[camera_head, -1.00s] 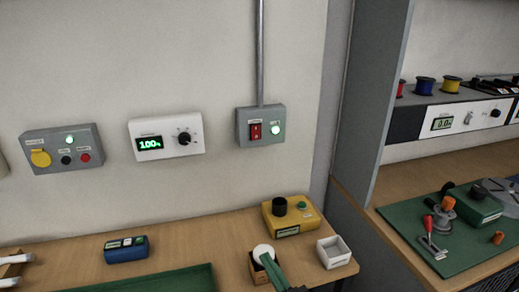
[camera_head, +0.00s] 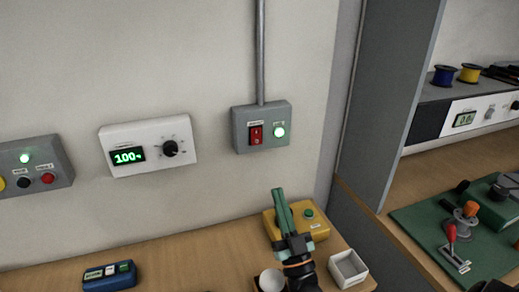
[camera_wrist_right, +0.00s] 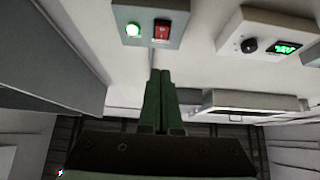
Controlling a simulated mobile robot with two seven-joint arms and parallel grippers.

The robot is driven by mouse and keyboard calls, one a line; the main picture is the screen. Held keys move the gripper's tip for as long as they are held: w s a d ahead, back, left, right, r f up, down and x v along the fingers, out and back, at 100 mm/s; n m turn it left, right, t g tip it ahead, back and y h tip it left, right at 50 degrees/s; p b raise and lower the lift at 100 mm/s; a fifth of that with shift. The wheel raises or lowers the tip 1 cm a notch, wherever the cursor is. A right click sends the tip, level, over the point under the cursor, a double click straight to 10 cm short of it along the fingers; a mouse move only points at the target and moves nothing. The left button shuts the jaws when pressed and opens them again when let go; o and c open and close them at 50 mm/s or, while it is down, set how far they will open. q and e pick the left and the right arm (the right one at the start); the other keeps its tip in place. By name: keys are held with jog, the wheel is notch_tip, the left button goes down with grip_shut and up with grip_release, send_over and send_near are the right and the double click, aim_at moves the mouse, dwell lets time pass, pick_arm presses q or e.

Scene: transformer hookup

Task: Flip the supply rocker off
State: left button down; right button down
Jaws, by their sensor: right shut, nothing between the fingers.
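The supply rocker (camera_head: 256,135) is a red switch on a grey wall box (camera_head: 240,118), beside a lit green lamp (camera_head: 279,132). The rocker also shows in the right wrist view (camera_wrist_right: 162,33), near the top and upside down. My right gripper (camera_head: 279,192) has green fingers that point up. It is below the box and to its right, apart from it, in front of the yellow unit. In the right wrist view its fingers (camera_wrist_right: 160,72) are together, with nothing between them. My left gripper is not in view.
A white panel with a knob and a 100 display (camera_head: 148,145) hangs left of the box. A conduit (camera_head: 260,50) rises from the box. The yellow unit (camera_head: 318,228) and a white tray (camera_head: 348,268) are on the bench below. A grey partition (camera_head: 395,110) stands at the right.

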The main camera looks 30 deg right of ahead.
aim_at(257, 138)
jog(key=p+x, duration=0.1)
jog(key=x, duration=0.3)
jog(key=w+f+p+x, duration=0.1)
jog(key=x, duration=0.3)
jog(key=p+x, duration=0.1)
jog(key=x, duration=0.3)
jog(key=shift+w+d+f, duration=0.1)
jog(key=shift+w+f, duration=0.15)
jog(key=shift+f, duration=0.05)
jog(key=shift+w+d+f, duration=0.1)
jog(key=shift+w, duration=0.35)
